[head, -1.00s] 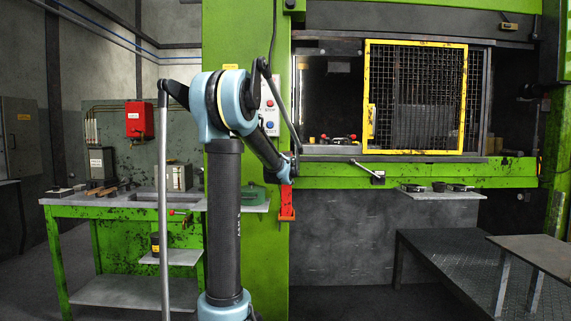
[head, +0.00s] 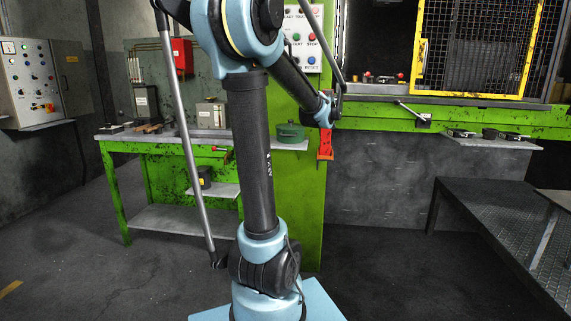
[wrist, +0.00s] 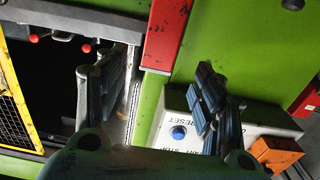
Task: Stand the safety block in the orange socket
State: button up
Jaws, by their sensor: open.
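A long red block (head: 325,144), which looks like the safety block, hangs upright against the green press column in the head view. In the wrist view the red block (wrist: 164,36) reaches down from the top edge, with its end just beyond the gap between my fingers. My gripper (wrist: 146,72) is open and empty, one finger left of the block and one right. I cannot make out the orange socket for certain; a small orange piece (wrist: 277,153) shows at lower right in the wrist view.
The button panel (head: 303,42) is on the column above the block, and its blue-button face (wrist: 180,132) is close to my right finger. A yellow mesh guard (head: 470,50) covers the press opening. A green workbench (head: 165,143) stands left, a metal platform (head: 490,215) right.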

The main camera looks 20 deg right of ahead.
jog(key=w+a+f+n+y, duration=0.15)
jog(key=a+y, duration=0.25)
jog(key=a, duration=0.7)
jog(key=w+a+f+n+y, duration=0.1)
jog(key=a+f+n+y, duration=0.25)
jog(key=a, duration=0.75)
jog(key=s+a+f+n+g+y, duration=0.1)
jog(key=s+a+f+g+y, duration=0.2)
jog(key=a, duration=0.5)
jog(key=s+a+f+n+y, duration=0.1)
jog(key=s+a+f+y, duration=0.15)
jog(key=a+f, duration=0.4)
jog(key=s+a+f+g, duration=0.5)
jog(key=s+a+f, duration=0.3)
jog(key=s+a, duration=0.3)
jog(key=s+d+f+g+h, duration=0.1)
jog(key=s+f+g, duration=0.1)
jog(key=s+f, duration=0.4)
jog(key=s+f+g+h, duration=0.2)
jog(key=s+f, duration=0.4)
jog(key=s, duration=0.6)
jog(key=shift+d+f+g, duration=0.15)
jog(key=shift+d+g, duration=0.25)
jog(key=shift+g, duration=0.1)
